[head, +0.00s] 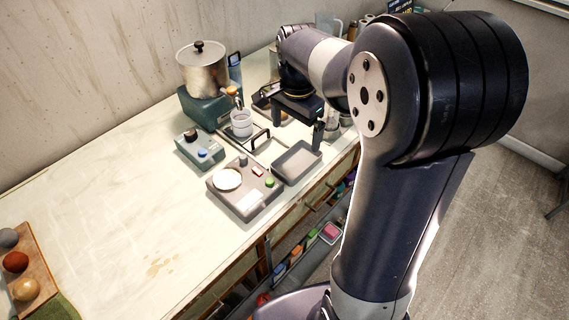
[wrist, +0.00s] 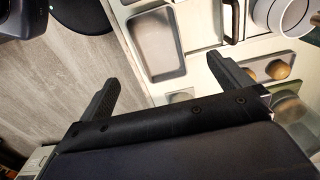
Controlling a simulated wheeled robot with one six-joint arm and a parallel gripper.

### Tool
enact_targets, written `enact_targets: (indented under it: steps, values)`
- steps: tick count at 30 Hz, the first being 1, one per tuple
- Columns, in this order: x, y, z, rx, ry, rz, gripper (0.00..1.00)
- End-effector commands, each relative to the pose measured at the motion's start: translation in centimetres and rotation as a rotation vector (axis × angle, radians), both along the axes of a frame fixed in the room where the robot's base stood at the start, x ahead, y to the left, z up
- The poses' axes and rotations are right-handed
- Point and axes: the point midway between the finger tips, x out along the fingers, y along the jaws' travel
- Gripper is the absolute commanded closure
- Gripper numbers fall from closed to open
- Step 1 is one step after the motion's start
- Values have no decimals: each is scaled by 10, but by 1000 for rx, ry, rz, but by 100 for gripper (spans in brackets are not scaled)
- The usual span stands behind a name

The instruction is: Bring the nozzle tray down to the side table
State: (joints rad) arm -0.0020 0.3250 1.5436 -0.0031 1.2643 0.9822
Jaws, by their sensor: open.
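My gripper (head: 297,123) is open and empty above the workbench's back right part; its two spread fingers also show in the wrist view (wrist: 163,73). A tray with round tan pieces (wrist: 257,66) lies to the right of the fingers in the wrist view; it may be the nozzle tray, but I cannot tell for sure. A shallow, empty grey tray (head: 297,163) sits at the bench's front edge, and it also shows beyond the fingers in the wrist view (wrist: 156,58). No side table is clearly in view.
A white cup (head: 242,123) stands near a dark handle (head: 261,139). A scale-like device (head: 244,190), a control box (head: 199,149) and a metal pot (head: 203,70) stand left of my gripper. The bench's left middle is clear. Shelves with coloured items (head: 296,254) are below.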

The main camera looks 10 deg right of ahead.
Motion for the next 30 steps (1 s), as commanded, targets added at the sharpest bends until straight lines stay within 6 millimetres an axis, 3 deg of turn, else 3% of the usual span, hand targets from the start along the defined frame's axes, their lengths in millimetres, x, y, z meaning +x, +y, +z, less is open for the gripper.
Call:
enact_targets:
  steps: [9, 17, 24, 30]
  values:
    - [-1, 0, -43, 3, 13, -4, 2]
    - [0, -3, -64, 3, 13, -5, 2]
    - [2, -7, -99, 3, 13, -2, 2]
    - [2, -7, -107, 3, 9, -2, 2]
